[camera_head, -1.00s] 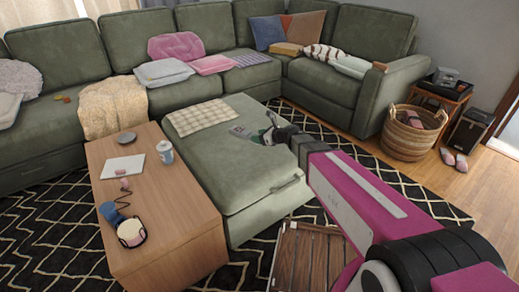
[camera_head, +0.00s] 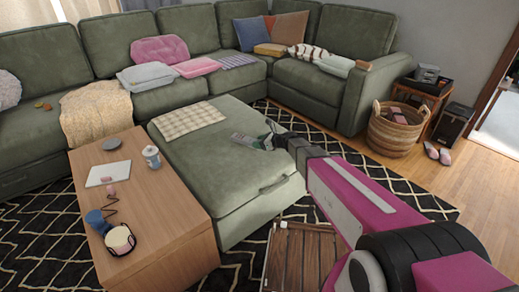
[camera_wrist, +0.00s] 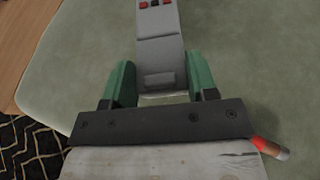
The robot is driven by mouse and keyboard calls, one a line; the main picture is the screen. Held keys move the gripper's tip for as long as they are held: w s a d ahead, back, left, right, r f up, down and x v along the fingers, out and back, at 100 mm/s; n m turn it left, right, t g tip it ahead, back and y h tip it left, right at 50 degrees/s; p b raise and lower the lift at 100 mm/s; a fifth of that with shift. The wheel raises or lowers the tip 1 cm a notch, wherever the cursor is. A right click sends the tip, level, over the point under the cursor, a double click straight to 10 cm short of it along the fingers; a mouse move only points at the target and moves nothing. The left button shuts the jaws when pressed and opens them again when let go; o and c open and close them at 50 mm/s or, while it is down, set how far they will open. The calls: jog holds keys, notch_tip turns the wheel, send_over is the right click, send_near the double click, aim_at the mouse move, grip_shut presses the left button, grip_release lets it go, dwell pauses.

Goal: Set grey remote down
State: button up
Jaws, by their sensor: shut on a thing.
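The grey remote (camera_wrist: 159,45) shows in the wrist view between the two green fingers of my gripper (camera_wrist: 160,85), with red and dark buttons at its far end. My gripper is shut on its near end. In the head view the remote (camera_head: 246,140) extends left from my gripper (camera_head: 270,141), over the green ottoman section (camera_head: 200,165). The ottoman's flat top lies beneath it. I cannot tell whether the remote touches that surface.
A checked cloth (camera_head: 188,121) lies on the ottoman's far end. A wooden coffee table (camera_head: 165,200) with a cup (camera_head: 152,157) and headphones stands left. A slatted wooden piece (camera_head: 305,255) is at the front. A basket (camera_head: 394,130) stands right. The ottoman's middle is bare.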

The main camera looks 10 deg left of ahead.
jog(key=shift+f, duration=2)
jog(key=shift+w+f, duration=0.1)
jog(key=shift+f, duration=0.05)
jog(key=o, duration=1)
jog(key=shift+c, duration=0.2)
jog(key=shift+d+r, duration=0.2)
jog(key=shift+r, duration=0.05)
jog(key=v, duration=1.1)
jog(key=shift+d+r, duration=0.1)
jog(key=shift+d, duration=0.2)
jog(key=s+d+r+n+g+h, duration=0.1)
jog(key=s+d+n+g+h, duration=0.1)
jog(key=s+d+n+h, duration=0.4)
jog(key=s+d+r+n+g+h, duration=0.1)
jog(key=s+d+n+h, duration=0.5)
jog(key=s+d+n, duration=0.7)
jog(key=d+n+g, duration=0.1)
jog(key=d+n, duration=0.1)
jog(key=d, duration=0.5)
jog(key=shift+s+d+n+h, duration=0.15)
jog(key=shift+d+n+h, duration=0.15)
jog(key=shift+d+h, duration=0.1)
